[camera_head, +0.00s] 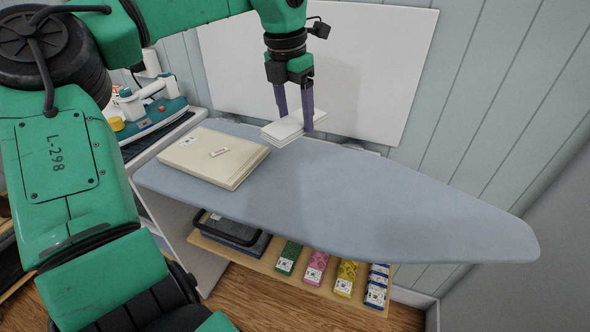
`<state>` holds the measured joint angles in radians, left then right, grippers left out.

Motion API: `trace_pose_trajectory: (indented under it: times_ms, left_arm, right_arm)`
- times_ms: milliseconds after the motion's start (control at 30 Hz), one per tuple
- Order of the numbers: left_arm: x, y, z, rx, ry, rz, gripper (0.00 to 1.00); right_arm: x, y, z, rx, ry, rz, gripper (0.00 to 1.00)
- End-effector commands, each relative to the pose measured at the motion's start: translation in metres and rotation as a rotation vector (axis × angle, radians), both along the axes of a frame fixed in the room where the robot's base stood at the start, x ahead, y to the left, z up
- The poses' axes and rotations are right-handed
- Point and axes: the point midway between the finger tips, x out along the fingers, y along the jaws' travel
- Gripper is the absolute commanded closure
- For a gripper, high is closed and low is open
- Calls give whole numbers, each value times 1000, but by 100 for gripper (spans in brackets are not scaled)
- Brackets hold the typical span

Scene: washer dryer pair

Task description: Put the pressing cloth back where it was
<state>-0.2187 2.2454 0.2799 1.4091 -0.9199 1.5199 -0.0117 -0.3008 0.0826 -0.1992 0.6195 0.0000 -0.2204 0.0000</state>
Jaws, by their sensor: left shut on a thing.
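My left gripper (294,106) points down over the back of the ironing board and is shut on a small white folded cloth (283,132). The cloth is held flat, near the board's back edge; I cannot tell whether it touches the board. The ironing board (400,200) is blue-grey, with its narrow end at the right. A larger cream folded cloth (213,157) with a small label lies on its left part, in front of and left of the held cloth. I cannot tell which one is the pressing cloth. My right gripper is not in view.
A green-and-white iron (150,109) stands on a surface at the left. Below the board, a shelf (325,290) holds a dark tray (232,230) and several coloured boxes (347,277). A white panel (385,75) is on the wall behind. The board's right part is clear.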

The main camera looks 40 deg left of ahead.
Motion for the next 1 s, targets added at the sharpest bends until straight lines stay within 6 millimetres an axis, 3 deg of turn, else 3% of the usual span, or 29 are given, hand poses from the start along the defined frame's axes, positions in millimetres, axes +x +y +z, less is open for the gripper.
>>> trace_pose_trajectory:
  times_ms: [33,200,533,867,900,933,1000]
  left_arm:
    - [-1,0,-19,-3,4,-3,81]
    - [-1,0,-70,-3,3,-1,81]
    - [-1,0,-126,-1,4,-1,81]
    - [0,1,-137,1,0,-1,81]
    - [0,1,-136,1,0,-1,15]
    - [0,1,-135,1,0,-1,3]
    - [0,1,-135,1,0,-1,0]
  right_arm:
    - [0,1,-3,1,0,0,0]
    - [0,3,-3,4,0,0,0]
    - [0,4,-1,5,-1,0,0]
    - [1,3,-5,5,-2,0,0]
    - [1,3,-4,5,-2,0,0]
    - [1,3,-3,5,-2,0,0]
    - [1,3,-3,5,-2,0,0]
